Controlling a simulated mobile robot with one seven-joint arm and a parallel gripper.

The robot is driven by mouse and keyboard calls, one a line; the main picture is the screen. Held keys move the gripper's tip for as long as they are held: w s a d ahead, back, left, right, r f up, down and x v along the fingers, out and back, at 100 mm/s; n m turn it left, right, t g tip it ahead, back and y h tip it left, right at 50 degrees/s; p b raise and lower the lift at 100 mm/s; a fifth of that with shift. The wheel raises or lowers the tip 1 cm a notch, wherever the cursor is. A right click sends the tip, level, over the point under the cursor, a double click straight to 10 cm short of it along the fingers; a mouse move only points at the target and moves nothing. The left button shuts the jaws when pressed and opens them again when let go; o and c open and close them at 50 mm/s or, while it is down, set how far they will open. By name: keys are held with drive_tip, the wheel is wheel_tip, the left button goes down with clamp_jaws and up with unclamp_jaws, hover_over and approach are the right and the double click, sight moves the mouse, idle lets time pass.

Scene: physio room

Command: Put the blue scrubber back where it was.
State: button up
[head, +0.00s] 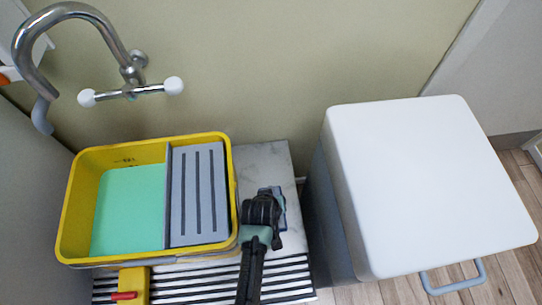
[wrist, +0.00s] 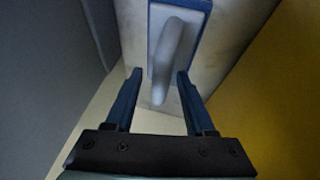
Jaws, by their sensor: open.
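The blue scrubber (wrist: 158,15), a blue-edged block with a pale grey handle (wrist: 170,60), lies on the marble counter to the right of the yellow tub. In the head view, only a small blue part of the scrubber (head: 280,207) shows beside my gripper (head: 264,200), which hides the rest. In the wrist view, my gripper (wrist: 158,72) is open. Its two fingers stand on either side of the handle's near end, with a gap visible on both sides. I cannot tell how far the fingertips are above the block.
The yellow tub (head: 62,220) holds a green area and a grey slotted panel (head: 197,190). A curved tap (head: 130,72) rises behind it. Striped ribs (head: 205,282) run along the counter front. A white-topped cabinet (head: 425,180) stands close on the right; its top is clear.

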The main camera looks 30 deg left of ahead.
drive_tip(key=a+p+v, duration=0.1)
drive_tip(key=p+v, duration=0.4)
drive_tip(key=v, duration=0.7)
drive_tip(key=w+d+r+m+t, duration=0.1)
drive_tip(key=w+r+t, duration=0.2)
drive_tip(key=w+r, duration=0.55)
drive_tip(key=w+d+r+m+t+y, duration=0.15)
drive_tip(key=w+r+t, duration=0.25)
drive_tip(key=r, duration=1)
drive_tip(key=w+d+r+m+t, duration=0.1)
drive_tip(key=w+r+t, duration=0.2)
drive_tip(key=w+r, duration=0.55)
drive_tip(key=s+d+r+m+t, duration=0.1)
drive_tip(key=s+d+r+t, duration=0.1)
drive_tip(key=r, duration=0.7)
drive_tip(key=s+d+r+t, duration=0.2)
drive_tip(key=r+t, duration=0.1)
drive_tip(key=r, duration=0.6)
drive_tip(key=s+d+r+m+t, duration=0.1)
drive_tip(key=d+r+t, duration=0.1)
drive_tip(key=r, duration=0.7)
drive_tip(key=s+d+r+m+t+h, duration=0.1)
drive_tip(key=s+r+t, duration=0.4)
drive_tip(key=s+r, duration=0.5)
wheel_tip(320, 180, up, 5)
drive_tip(key=shift+s+d+f+m+h, duration=0.1)
drive_tip(key=shift+s+d+m+h, duration=0.45)
drive_tip(key=shift+d, duration=0.6)
drive_tip(key=shift+w, duration=0.15)
